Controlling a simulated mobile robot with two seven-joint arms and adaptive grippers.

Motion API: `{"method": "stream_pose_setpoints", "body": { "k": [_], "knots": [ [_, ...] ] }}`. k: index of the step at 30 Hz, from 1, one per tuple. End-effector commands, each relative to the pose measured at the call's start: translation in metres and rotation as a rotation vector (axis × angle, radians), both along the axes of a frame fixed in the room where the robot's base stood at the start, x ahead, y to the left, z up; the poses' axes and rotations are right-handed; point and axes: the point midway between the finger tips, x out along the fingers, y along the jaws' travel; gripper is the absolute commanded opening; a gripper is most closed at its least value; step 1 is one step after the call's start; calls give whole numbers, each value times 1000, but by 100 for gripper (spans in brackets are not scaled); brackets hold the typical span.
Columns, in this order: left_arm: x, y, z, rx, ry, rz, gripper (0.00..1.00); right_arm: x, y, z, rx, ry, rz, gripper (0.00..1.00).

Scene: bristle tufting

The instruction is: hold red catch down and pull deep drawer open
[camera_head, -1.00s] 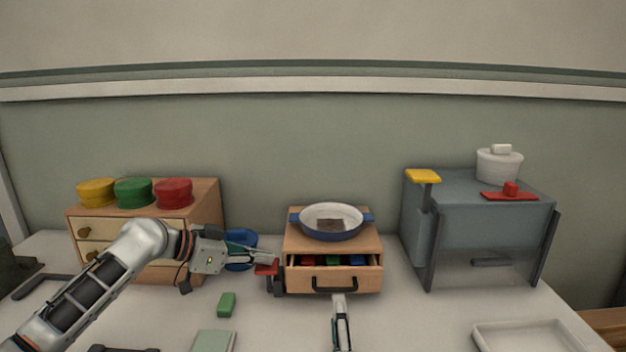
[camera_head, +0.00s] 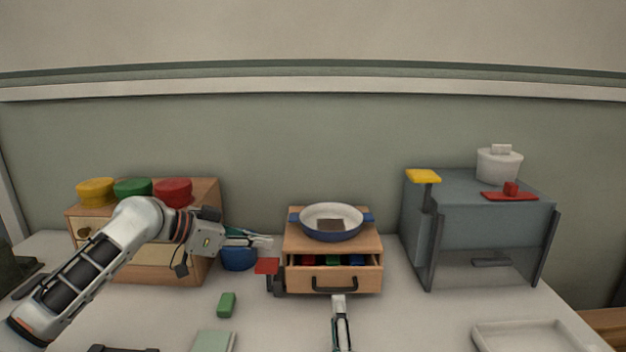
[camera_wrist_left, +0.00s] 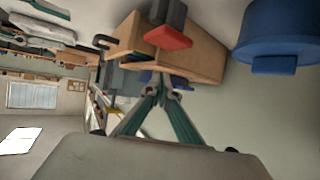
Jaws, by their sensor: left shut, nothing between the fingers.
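The small wooden cabinet (camera_head: 371,242) stands mid-table. Its deep drawer (camera_head: 300,281) is partly out, with red, green and blue things inside and a dark handle (camera_head: 335,284) in front. The red catch (camera_head: 267,266) sits on a dark mount at the cabinet's left; it also shows in the left wrist view (camera_wrist_left: 167,38). My left gripper (camera_head: 270,241) is shut and empty, above and behind the catch, apart from it. My right gripper (camera_head: 338,297) is at the drawer's front by the handle; I cannot tell whether it grips it.
A blue pan (camera_head: 331,234) stands on the cabinet. A blue pot (camera_head: 238,259) is behind my left gripper. A green block (camera_head: 226,305) lies in front. A grey cabinet (camera_head: 480,225) stands right, a white tray (camera_head: 530,338) at front right. The table between is clear.

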Motion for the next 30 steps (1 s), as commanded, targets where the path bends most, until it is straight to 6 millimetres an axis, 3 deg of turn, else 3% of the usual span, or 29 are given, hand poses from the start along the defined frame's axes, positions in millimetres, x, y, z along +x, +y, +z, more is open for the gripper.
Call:
{"method": "stream_pose_setpoints", "body": {
  "k": [21,30],
  "knots": [
    [0,0,40,0,-2,0,0,0,0,0,0,0,0,33],
    [0,0,48,0,0,0,0,0,0,0,0,0,0,33]
  ]
}}
